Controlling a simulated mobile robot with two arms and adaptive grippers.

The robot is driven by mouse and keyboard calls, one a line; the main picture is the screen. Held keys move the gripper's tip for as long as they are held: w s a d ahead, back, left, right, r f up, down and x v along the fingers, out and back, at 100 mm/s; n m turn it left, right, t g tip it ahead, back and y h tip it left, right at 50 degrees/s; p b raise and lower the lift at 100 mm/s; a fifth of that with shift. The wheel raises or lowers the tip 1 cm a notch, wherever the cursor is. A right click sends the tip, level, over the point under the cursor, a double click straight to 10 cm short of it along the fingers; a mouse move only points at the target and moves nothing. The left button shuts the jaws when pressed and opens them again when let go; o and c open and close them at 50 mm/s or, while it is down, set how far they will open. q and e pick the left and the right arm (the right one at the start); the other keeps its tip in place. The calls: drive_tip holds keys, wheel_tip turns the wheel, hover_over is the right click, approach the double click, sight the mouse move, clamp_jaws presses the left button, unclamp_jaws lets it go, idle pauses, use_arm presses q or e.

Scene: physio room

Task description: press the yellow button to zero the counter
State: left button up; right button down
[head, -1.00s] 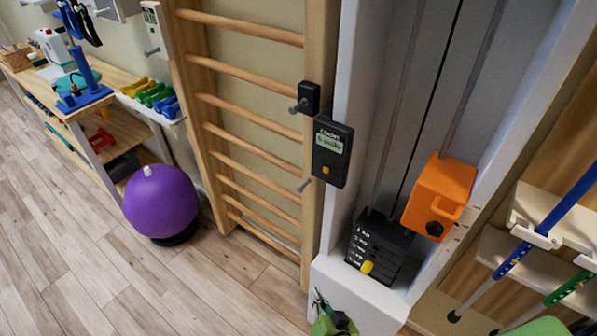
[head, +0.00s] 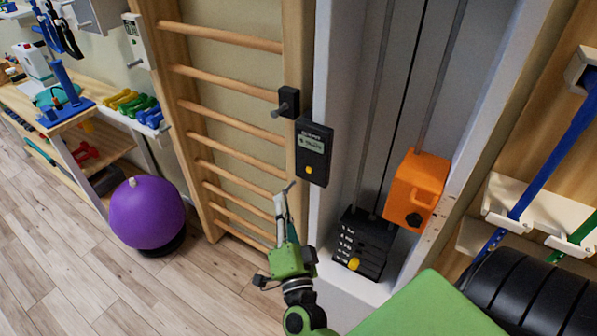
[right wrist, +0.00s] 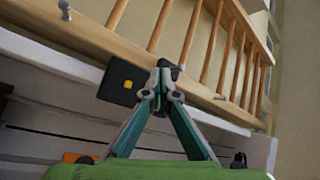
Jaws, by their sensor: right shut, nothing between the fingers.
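The counter (head: 313,152) is a black box with a pale display, fixed to the white frame of the weight machine. Its yellow button (head: 308,170) sits below the display. In the right wrist view the counter (right wrist: 117,84) shows left of the fingertips, with the yellow button (right wrist: 128,85) facing the camera. My right gripper (head: 284,196) is shut and empty, pointing up, below and left of the counter in the head view. In the wrist view its fingertips (right wrist: 164,72) meet just right of the button; whether they touch the counter I cannot tell. My left gripper is not in view.
Wooden wall bars (head: 228,95) stand left of the counter, with a black bracket and peg (head: 288,102) close by. A black weight stack (head: 361,243) with a yellow knob and an orange weight (head: 416,188) are to the right.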

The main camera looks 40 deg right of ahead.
sight(309, 170)
drive_tip(key=w+d, duration=0.3)
drive_tip(key=d, duration=0.5)
drive_tip(key=shift+w+b, duration=0.2)
drive_tip(key=shift+b, duration=0.15)
drive_tip(key=shift+d, duration=0.25)
idle(1.3)
drive_tip(key=shift+w+d, duration=0.15)
drive_tip(key=shift+d, duration=0.1)
drive_tip(key=shift+w+d, duration=0.2)
drive_tip(key=shift+d, duration=0.25)
idle(0.7)
idle(0.3)
drive_tip(key=shift+s+a+p, duration=0.3)
drive_tip(key=shift+s+a, duration=0.1)
drive_tip(key=shift+a, duration=0.45)
